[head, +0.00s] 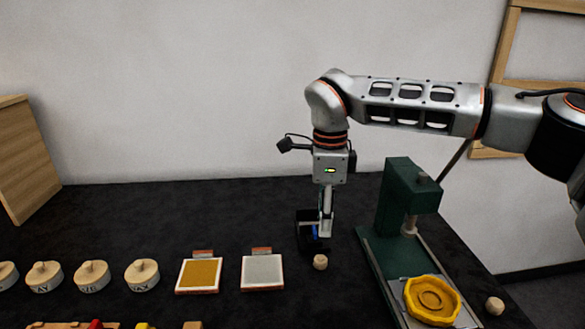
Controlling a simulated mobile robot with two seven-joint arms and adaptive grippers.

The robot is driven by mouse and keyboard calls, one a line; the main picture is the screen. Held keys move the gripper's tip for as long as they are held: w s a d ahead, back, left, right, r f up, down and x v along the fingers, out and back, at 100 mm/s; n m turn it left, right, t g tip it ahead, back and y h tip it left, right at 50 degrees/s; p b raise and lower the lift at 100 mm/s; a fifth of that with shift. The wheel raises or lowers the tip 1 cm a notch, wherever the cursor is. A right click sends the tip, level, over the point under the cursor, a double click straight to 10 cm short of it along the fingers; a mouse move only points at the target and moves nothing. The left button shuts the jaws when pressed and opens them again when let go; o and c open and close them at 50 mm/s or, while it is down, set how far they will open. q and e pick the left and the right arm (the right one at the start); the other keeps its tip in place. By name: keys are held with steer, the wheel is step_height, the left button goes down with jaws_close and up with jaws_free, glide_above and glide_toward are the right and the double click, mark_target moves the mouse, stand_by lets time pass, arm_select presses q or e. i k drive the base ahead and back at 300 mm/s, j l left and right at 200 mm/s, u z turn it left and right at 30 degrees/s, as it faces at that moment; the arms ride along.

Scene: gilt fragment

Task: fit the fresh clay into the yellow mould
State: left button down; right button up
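The yellow mould (432,300) is an octagonal dish with a ring inside, lying on the base of a green press (395,210) at the lower right. A small beige lump (320,262) sits on the dark table near the middle. A similar lump (495,306) lies right of the press. Both look like clay; I cannot tell which is fresh. My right gripper (316,240) points down just behind the middle lump, left of the press. Its fingers overlap in this view, so its opening and any contact with the lump are unclear. My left gripper is out of view.
A tile with a yellow-ochre face (199,274) and a tile with a grey face (262,271) lie left of the gripper. Several round lidded wooden pots (92,276) stand further left. A wooden tray edge (65,325) shows at the bottom. The table behind the pots is clear.

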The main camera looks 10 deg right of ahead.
mark_target(428, 299)
steer(key=k, duration=0.95)
